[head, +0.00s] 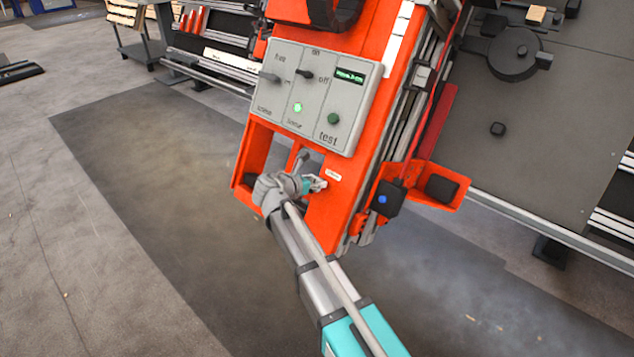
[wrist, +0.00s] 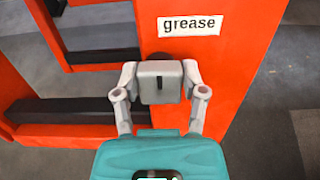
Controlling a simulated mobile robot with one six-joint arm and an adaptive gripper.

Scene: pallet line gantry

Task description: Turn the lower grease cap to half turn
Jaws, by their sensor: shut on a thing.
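The lower grease cap (wrist: 160,82) is a small grey block with a short dark line on its face, in the wrist view. The line runs up and down in that picture. A dark round part shows behind it on the orange panel. A white label reading "grease" (wrist: 188,23) is just above it. My gripper (wrist: 159,84) is shut on the cap, one finger on each side. In the head view my gripper (head: 313,184) is at the lower part of the orange machine, beside the small label (head: 332,174). There the cap cannot be made out behind my gripper.
A grey control panel (head: 309,95) with switches and a lit green lamp is above my gripper. A black box with a blue button (head: 385,198) juts out to the right. Orange frame bars and openings (wrist: 80,55) lie left of the cap. Open floor is at left.

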